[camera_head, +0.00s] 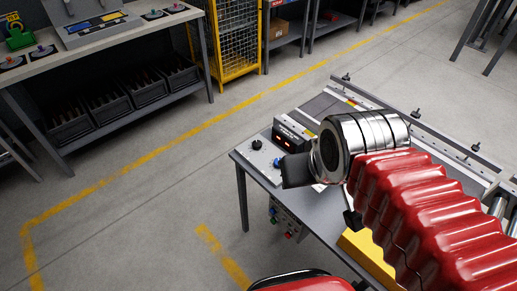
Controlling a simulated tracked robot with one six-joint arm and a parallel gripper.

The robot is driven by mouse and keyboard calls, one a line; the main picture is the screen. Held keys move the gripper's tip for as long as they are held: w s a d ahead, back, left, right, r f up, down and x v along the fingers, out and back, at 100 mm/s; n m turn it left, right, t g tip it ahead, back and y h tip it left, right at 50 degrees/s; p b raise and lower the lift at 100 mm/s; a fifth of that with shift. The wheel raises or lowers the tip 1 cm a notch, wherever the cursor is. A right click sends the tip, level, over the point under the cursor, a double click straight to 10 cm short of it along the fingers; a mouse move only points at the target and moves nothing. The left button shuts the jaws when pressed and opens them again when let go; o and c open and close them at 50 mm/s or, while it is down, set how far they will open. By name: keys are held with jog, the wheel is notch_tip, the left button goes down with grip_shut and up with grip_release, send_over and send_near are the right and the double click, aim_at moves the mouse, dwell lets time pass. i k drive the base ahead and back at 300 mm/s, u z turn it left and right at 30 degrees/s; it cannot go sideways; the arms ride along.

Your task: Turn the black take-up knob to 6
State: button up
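A small black knob (257,144) stands on a light panel (262,161) at the left corner of a grey worktable. Its scale and pointer are too small to read. A smaller blue part (277,163) sits on the same panel, partly beside my gripper. My gripper (290,171) is a dark shape at the end of my chrome wrist, over the right part of the panel and to the lower right of the black knob. It looks apart from that knob. Its fingers cannot be made out, and it hides part of the panel.
A black display box (291,136) with red digits stands behind the panel. A rail (420,120) with upright knobs runs along the table's far side. A control box (286,218) with buttons hangs under the front edge. The concrete floor to the left is clear up to a bench (110,35).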

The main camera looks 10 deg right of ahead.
aim_at(256, 144)
jog(key=u, duration=0.6)
jog(key=i, duration=0.8)
jog(key=u, duration=1.8)
